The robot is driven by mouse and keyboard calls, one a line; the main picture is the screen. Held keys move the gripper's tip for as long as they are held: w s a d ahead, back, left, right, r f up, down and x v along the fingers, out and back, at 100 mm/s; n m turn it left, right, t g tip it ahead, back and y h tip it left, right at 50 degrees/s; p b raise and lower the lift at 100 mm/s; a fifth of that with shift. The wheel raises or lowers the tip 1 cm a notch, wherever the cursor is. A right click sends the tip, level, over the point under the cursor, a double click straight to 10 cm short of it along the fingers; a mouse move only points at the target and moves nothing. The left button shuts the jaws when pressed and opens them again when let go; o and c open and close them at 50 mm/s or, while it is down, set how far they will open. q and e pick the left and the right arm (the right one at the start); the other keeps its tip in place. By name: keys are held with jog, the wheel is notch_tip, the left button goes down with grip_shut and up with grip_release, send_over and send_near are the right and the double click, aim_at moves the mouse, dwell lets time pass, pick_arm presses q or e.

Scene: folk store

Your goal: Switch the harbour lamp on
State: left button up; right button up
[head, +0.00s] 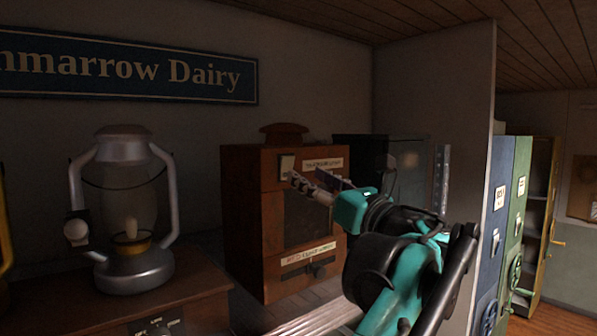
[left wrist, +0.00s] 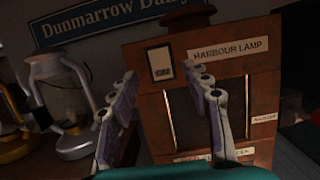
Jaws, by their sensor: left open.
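The harbour lamp is a brown wooden cabinet (head: 270,215) with a dark front window, and no glow shows in it. In the left wrist view its front (left wrist: 150,105) fills the middle, with a "HARBOUR LAMP" label (left wrist: 228,52) at the upper right. A pale switch plate (left wrist: 162,62) with a small rocker is left of the label; the plate also shows in the head view (head: 286,165). I cannot tell the rocker's position. My left gripper (head: 309,179) is open and empty in front of the cabinet's upper front, its fingers (left wrist: 163,78) spread below and either side of the plate. My right gripper is out of view.
A silver lantern (head: 127,270) stands on a wooden base with a dial (head: 158,328) at the left. A lower label (head: 308,254) and a dark knob (head: 319,270) are on the cabinet. A dark glass-fronted box (head: 410,170) is behind my arm; blue (head: 496,210) and green lockers stand right.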

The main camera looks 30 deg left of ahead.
pick_arm(q)
jog(key=v, duration=0.6)
jog(key=shift+d, duration=0.25)
